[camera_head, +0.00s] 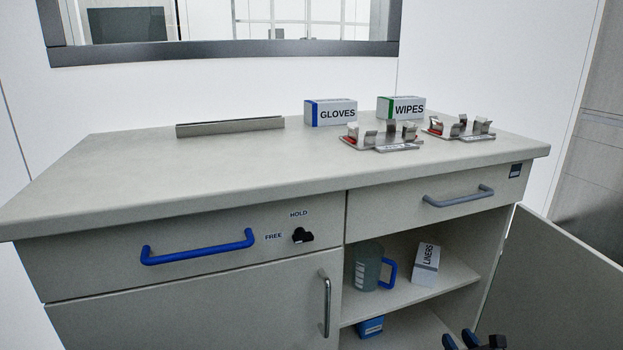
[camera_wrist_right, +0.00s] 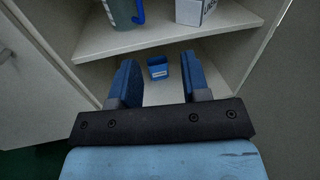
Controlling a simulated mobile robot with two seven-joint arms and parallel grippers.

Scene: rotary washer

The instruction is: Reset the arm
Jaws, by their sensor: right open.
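My right gripper (camera_head: 459,340) shows at the bottom edge of the head view, in front of the open lower cabinet on the right. Only its blue fingertips and a dark part are in that picture. In the right wrist view my right gripper (camera_wrist_right: 158,78) is open, with two blue fingers apart and nothing between them. It points into the lower compartment, below the shelf. A small blue box (camera_wrist_right: 158,67) stands beyond the fingers, apart from them; it also shows in the head view (camera_head: 370,327). My left gripper is in neither view.
The cabinet shelf (camera_head: 399,296) holds a jug with a blue handle (camera_head: 366,268) and a LINERS box (camera_head: 426,264). An open door (camera_head: 560,285) stands right. Above are a grey-handled drawer (camera_head: 420,198) and the counter (camera_head: 230,160), with GLOVES (camera_head: 331,113) and WIPES (camera_head: 402,108) boxes.

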